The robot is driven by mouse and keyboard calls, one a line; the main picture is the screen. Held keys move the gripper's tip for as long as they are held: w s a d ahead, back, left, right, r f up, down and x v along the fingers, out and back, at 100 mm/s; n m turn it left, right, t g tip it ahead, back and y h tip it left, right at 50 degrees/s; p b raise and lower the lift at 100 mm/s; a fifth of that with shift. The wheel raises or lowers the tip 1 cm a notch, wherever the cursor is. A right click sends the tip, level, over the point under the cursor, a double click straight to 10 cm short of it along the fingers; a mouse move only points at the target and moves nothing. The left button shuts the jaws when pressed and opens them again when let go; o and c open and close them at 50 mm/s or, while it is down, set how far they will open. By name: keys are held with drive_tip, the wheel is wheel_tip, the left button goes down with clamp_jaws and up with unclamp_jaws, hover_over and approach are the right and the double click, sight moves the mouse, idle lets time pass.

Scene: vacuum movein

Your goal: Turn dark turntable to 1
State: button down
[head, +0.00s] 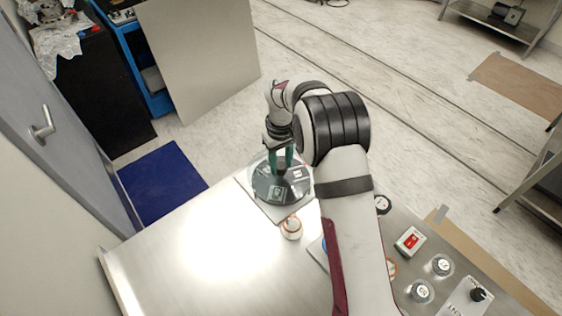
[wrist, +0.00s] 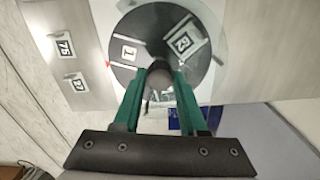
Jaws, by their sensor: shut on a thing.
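The dark turntable (head: 268,190) is a round black disc on a pale base plate at the back edge of the metal table. In the wrist view, the dark turntable (wrist: 150,25) carries a white label 1 (wrist: 128,53) on the left and a label 2 (wrist: 183,42) on the right. A small red pointer (wrist: 108,64) sits at the disc's left edge, close to label 1 and slightly below it. My gripper (head: 281,162) points down over the disc. Its green fingers are shut on the dark centre knob (wrist: 158,72). The fingers hide part of the disc.
A small round white-and-orange item (head: 291,228) stands just in front of the turntable. A red switch box (head: 410,241) and several round dials (head: 421,291) are at the right, partly behind my arm. The table's left part (head: 190,260) is bare.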

sight(281, 165)
drive_tip(key=shift+n, duration=2.1)
drive_tip(key=shift+c, duration=2.2)
unclamp_jaws()
wheel_tip(281, 165, up, 16)
drive_tip(key=shift+f, duration=0.1)
